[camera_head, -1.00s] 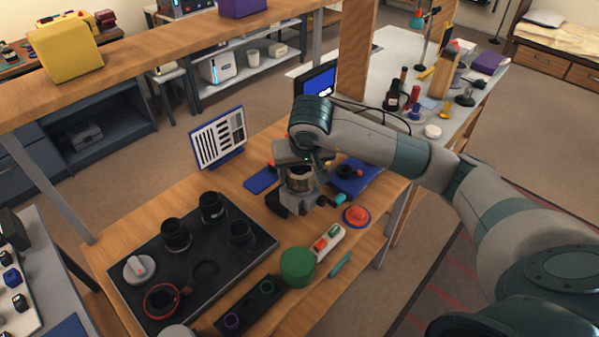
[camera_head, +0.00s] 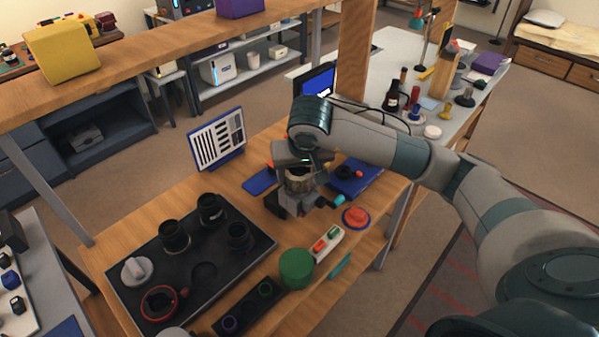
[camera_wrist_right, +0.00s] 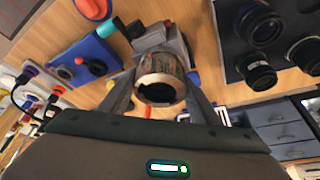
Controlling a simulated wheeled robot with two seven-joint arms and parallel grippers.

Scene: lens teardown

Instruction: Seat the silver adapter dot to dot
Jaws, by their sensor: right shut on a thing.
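A metallic ring-shaped part, apparently the silver adapter (camera_wrist_right: 161,76), sits between the fingers of my right gripper (camera_wrist_right: 160,98) in the right wrist view. The gripper is shut on it. In the head view the adapter (camera_head: 299,181) shows under my right gripper (camera_head: 300,168), at a grey and black fixture (camera_head: 293,203) on the wooden bench. The fixture also shows behind the adapter in the wrist view (camera_wrist_right: 170,42). I cannot tell whether the adapter is seated or only held there. No alignment dots can be made out. My left gripper is not in view.
A black tray (camera_head: 203,272) with several dark lens parts lies to the left. A chart board (camera_head: 217,140) and a blue-screened monitor (camera_head: 318,80) stand behind.

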